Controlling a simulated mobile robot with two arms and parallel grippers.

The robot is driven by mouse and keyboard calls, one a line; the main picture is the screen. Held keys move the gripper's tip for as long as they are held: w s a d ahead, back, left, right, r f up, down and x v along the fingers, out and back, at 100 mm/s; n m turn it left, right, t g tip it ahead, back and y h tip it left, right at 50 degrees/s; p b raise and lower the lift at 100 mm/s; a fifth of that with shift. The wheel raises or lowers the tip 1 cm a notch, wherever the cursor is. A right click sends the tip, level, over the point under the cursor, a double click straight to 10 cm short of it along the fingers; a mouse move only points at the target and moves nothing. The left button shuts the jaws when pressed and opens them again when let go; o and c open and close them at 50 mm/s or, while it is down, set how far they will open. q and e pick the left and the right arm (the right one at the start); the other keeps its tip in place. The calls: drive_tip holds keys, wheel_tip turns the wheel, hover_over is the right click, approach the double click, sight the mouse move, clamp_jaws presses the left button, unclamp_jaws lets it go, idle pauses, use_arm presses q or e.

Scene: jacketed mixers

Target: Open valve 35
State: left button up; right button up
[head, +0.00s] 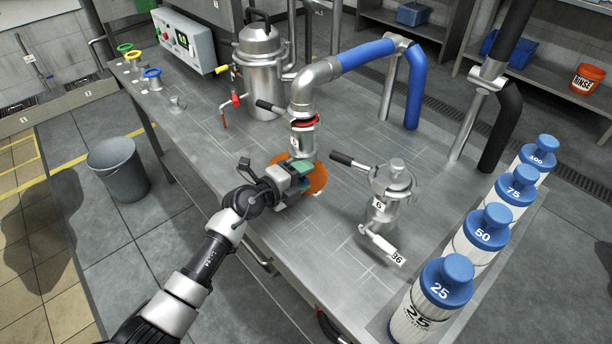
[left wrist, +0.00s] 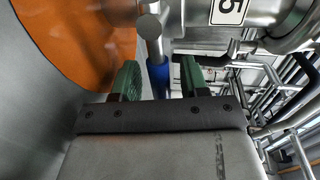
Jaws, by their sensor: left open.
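The number 35 is not readable in either view. A steel vessel (head: 302,140) with a tag ending in 5 stands by my left gripper (head: 296,172); the tag (left wrist: 228,10) also shows inverted in the left wrist view. My left gripper is open at the vessel's lower part, hiding what is there. In the left wrist view, a steel rod with a round end (left wrist: 149,27) and a blue bar (left wrist: 158,76) appear between the green fingers; contact cannot be told. My right gripper is not in view.
A similar vessel (head: 381,208), tagged 6, with a handle tagged 36 (head: 384,247), stands to the right. Several blue-capped containers (head: 446,283) line the bench's right edge. A kettle (head: 260,72) and control box (head: 184,42) stand behind. The bench front (head: 330,262) is clear.

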use_arm(q)
drive_tip(key=shift+w+d+f, duration=0.1)
drive_tip(key=shift+w+d, duration=0.3)
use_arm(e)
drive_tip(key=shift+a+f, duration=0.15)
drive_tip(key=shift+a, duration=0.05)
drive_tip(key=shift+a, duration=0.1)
use_arm(q)
clamp_jaws()
